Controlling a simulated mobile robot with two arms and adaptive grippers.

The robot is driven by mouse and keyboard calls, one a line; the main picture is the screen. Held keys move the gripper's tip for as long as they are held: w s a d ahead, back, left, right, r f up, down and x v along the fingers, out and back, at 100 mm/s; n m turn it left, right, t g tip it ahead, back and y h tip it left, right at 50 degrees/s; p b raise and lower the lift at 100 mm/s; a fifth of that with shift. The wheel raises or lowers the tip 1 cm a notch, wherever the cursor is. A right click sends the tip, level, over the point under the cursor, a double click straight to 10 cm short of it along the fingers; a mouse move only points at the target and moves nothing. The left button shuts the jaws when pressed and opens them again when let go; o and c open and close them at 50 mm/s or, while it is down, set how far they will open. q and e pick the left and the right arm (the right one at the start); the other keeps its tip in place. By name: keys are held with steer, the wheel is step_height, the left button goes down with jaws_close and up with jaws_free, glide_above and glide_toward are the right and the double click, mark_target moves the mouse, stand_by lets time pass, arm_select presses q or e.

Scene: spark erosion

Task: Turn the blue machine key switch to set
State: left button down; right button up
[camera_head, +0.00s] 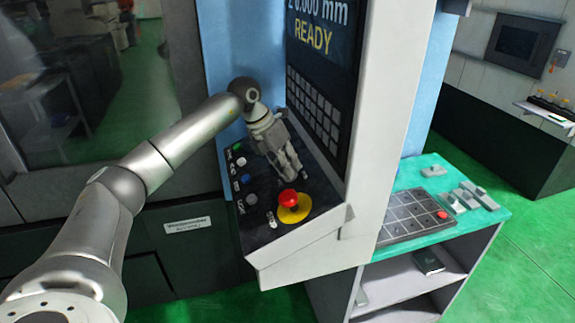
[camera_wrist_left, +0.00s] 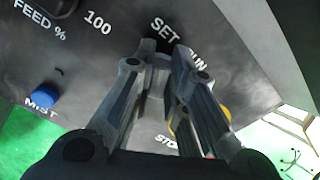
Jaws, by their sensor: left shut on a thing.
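The control panel (camera_head: 262,221) of the machine slopes below its screen. My left gripper (camera_head: 290,172) reaches down onto this panel from above. In the left wrist view, the fingertips of my left gripper (camera_wrist_left: 164,52) are closed on a dark part, the key switch (camera_wrist_left: 163,46), just under the printed word SET. The word RUN is partly covered by the right finger. Most of the key switch is hidden by the fingers, and I cannot tell which way it is turned. My right gripper is in neither view.
A red emergency stop button (camera_head: 288,199) on a yellow disc stands close below the gripper. Several small buttons, including a blue one (camera_wrist_left: 45,95) labelled MIST, line the panel's left side. The screen (camera_head: 318,30) reads READY. A teal-topped table (camera_head: 408,177) stands to the right.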

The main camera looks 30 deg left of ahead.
arm_select(q)
steer(key=shift+w+r, duration=0.1)
steer(key=shift+r, duration=0.1)
steer(key=c, duration=1.4)
jaws_free()
steer(key=shift+f, duration=0.1)
steer(key=shift+c, duration=0.2)
steer(key=v, duration=1.2)
steer(key=shift+a+f, duration=0.1)
steer(key=shift+a, duration=0.05)
